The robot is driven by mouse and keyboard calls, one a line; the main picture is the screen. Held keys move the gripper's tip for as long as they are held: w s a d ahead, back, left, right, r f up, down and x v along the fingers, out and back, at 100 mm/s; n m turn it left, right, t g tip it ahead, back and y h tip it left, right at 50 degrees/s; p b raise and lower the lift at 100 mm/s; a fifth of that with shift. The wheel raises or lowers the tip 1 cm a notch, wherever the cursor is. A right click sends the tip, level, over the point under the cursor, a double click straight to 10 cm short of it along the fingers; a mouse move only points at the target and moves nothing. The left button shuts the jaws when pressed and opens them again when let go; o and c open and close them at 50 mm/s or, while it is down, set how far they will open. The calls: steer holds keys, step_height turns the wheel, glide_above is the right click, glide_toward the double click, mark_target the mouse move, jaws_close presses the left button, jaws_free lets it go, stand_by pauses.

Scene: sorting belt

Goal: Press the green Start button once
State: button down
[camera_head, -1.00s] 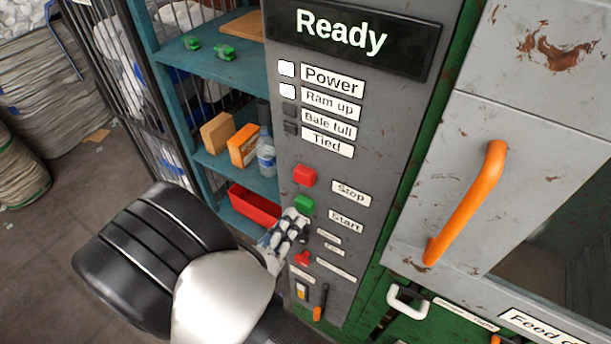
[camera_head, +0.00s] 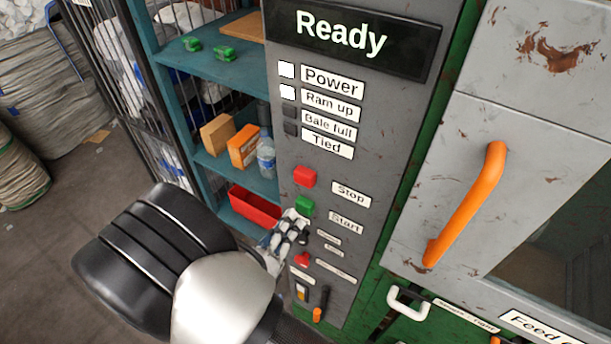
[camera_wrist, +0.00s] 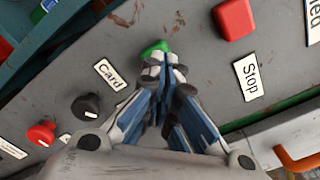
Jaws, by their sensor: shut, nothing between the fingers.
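The green Start button (camera_head: 304,206) sits on the grey control panel, below the red Stop button (camera_head: 305,176) and left of the "Start" label (camera_head: 346,223). My gripper (camera_head: 298,217) is shut and empty, with its fingertips at the lower edge of the green button. In the wrist view the gripper (camera_wrist: 162,62) points at the green button (camera_wrist: 154,47), and its tips hide part of it. I cannot tell whether the tips touch the button or whether it is pushed in. The display (camera_head: 352,38) reads "Ready".
The red Stop button (camera_wrist: 235,19) is close by in the wrist view. Black knobs (camera_wrist: 87,107) and a red knob (camera_wrist: 41,133) are below the green button. A shelf (camera_head: 215,66) stands left of the panel. An orange handle (camera_head: 468,205) is on the right.

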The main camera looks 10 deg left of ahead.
steer(key=shift+w, duration=0.1)
steer(key=shift+x, duration=1.25)
steer(key=shift+p+v, duration=0.35)
steer(key=shift+v, duration=1.1)
steer(key=shift+d, duration=0.1)
steer(key=shift+w+r, duration=0.1)
steer(key=p, duration=0.9)
glide_toward(302, 181)
steer(key=x, duration=0.5)
steer(key=shift+w+r, duration=0.1)
steer(key=shift+r, duration=0.05)
steer(key=shift+w, duration=0.1)
